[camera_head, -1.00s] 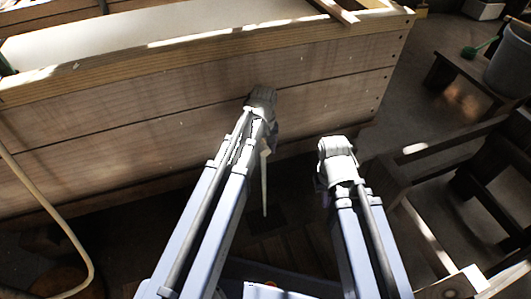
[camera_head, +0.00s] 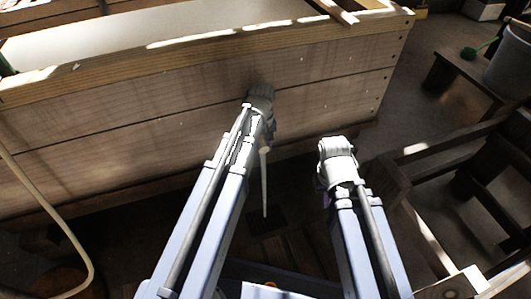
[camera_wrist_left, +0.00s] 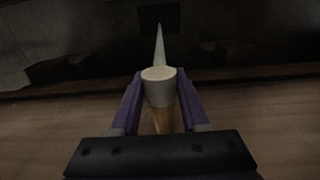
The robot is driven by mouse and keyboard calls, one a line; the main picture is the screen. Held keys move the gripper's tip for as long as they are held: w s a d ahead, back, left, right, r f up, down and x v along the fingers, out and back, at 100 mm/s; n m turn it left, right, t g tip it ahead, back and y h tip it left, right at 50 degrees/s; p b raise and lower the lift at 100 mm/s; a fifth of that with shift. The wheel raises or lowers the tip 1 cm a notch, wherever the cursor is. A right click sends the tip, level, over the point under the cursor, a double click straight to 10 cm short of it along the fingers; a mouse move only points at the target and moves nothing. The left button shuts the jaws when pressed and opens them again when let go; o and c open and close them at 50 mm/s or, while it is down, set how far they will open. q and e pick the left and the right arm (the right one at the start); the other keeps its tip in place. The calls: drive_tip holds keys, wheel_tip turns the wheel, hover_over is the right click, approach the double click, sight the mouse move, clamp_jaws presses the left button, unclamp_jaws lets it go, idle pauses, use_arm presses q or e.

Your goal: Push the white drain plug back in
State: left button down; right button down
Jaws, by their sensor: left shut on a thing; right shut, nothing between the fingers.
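The white drain plug (camera_wrist_left: 158,76) is a pale, round-ended piece with a tan part below it. It sits between the purple fingers of my left gripper (camera_wrist_left: 158,100), which is shut on it. In the head view my left gripper (camera_head: 260,95) is up against the plank side of the wooden vat (camera_head: 150,130) and hides the plug. How deep the plug sits cannot be told. A thin pale stream (camera_head: 264,185) runs down below the gripper; it also shows in the left wrist view (camera_wrist_left: 160,48). My right gripper (camera_head: 336,146) is shut and empty, apart from the vat.
A dark square (camera_head: 268,220) lies on the floor under the stream. A pale hose (camera_head: 60,220) curves down at the left. Wooden frames (camera_head: 440,190) stand at the right, near my right arm. A grey bucket (camera_head: 510,70) stands at the far right.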

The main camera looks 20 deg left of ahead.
sight(260, 140)
use_arm(q)
drive_tip(key=shift+w+a, duration=0.45)
drive_tip(key=shift+w, duration=0.2)
drive_tip(key=shift+w+a, duration=0.4)
drive_tip(key=shift+w, duration=0.25)
drive_tip(key=shift+c, duration=1.6)
unclamp_jaws()
drive_tip(key=shift+r, duration=0.15)
wheel_tip(260, 140, up, 8)
drive_tip(key=p, duration=0.8)
drive_tip(key=shift+f, duration=0.2)
